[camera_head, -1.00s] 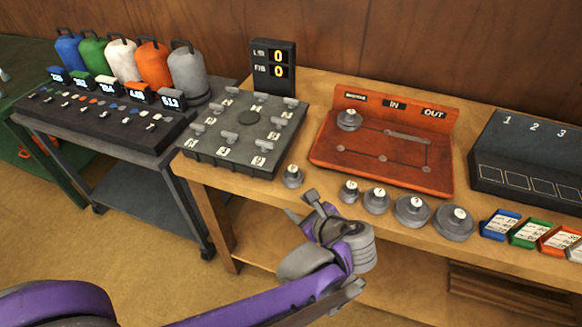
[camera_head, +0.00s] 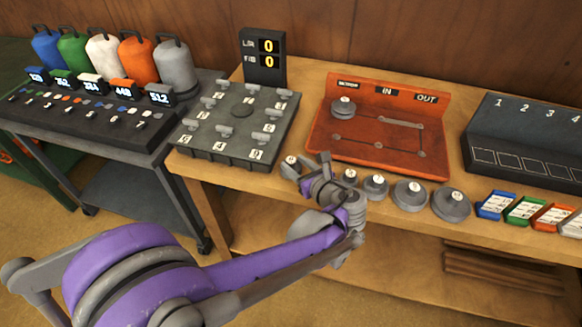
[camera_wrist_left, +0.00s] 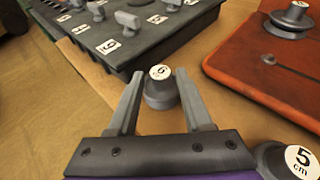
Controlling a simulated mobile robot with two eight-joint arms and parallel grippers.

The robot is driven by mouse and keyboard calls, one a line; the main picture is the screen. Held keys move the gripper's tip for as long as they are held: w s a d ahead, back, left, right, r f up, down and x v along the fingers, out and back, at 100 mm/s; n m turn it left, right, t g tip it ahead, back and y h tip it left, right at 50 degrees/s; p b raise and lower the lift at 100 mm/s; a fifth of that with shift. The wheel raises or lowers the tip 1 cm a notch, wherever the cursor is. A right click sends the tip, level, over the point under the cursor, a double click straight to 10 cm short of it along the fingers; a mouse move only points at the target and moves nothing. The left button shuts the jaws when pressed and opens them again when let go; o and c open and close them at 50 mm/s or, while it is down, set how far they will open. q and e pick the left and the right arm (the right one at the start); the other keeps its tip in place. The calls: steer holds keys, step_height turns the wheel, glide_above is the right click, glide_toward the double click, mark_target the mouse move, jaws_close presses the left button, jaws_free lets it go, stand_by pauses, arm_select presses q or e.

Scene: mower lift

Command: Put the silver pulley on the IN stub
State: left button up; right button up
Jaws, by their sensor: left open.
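Several grey pulleys with white size labels stand in a row along the front of the wooden table; I cannot tell which is meant by silver. The leftmost small pulley (camera_head: 290,164) also shows in the left wrist view (camera_wrist_left: 160,98), its label reading what looks like 6. My left gripper (camera_head: 308,166) is open; in the wrist view its fingers (camera_wrist_left: 160,78) lie on either side of that pulley, not closed on it. The orange-red panel (camera_head: 333,145) has an IN label (camera_head: 387,91) on its back wall. One pulley (camera_head: 343,107) sits at the panel's left. My right gripper is out of view.
A dark block with numbered levers (camera_head: 225,143) stands left of the panel, close to the gripper. Another pulley (camera_wrist_left: 296,162) labelled 5 cm is near the right finger. A dark numbered box (camera_head: 520,135) and coloured cards (camera_head: 496,206) are at the right.

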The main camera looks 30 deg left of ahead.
mark_target(292, 161)
arm_select(q)
steer(key=shift+x, duration=1.55)
jaws_close()
